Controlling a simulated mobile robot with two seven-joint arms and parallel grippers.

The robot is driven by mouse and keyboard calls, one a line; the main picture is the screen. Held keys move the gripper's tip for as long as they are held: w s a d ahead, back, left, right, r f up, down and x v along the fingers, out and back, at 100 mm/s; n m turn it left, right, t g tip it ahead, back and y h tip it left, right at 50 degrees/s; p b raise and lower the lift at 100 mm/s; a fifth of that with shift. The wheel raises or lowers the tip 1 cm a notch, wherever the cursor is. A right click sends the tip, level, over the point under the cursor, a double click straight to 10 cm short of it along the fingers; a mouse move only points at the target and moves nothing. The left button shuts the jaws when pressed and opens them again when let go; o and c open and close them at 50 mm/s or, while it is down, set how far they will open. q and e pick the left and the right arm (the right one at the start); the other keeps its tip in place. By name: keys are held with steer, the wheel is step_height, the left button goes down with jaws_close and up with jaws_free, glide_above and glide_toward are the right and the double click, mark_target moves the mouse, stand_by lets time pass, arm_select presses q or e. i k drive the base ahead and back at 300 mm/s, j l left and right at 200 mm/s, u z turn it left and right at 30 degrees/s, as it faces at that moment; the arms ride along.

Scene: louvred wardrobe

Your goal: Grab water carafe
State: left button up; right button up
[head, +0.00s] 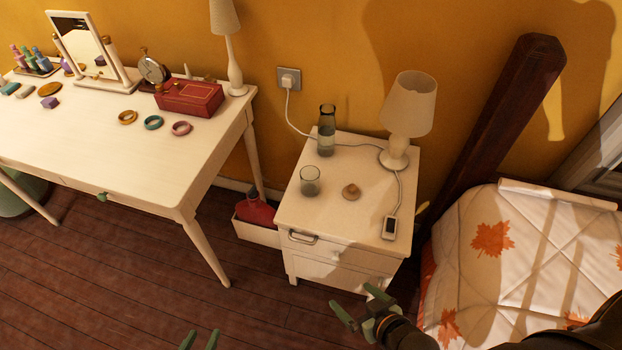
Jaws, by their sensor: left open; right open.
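The water carafe (326,132) is a clear, dark-tinted glass bottle standing upright at the back left of the white nightstand (318,228). A short drinking glass (310,181) stands in front of it. My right gripper (357,305) is open and empty, low in front of the nightstand and well apart from the carafe. My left gripper (200,340) shows only its green fingertips at the bottom edge, open and far from the carafe.
A white dressing table (130,160) stands left, a bed (520,260) right. Wooden floor lies open in front.

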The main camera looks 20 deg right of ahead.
mark_target(325, 134)
steer(key=i+l+u, duration=0.1)
steer(key=i, duration=0.3)
steer(key=i+l+u, duration=0.1)
steer(key=i+l, duration=0.15)
steer(key=i, duration=0.15)
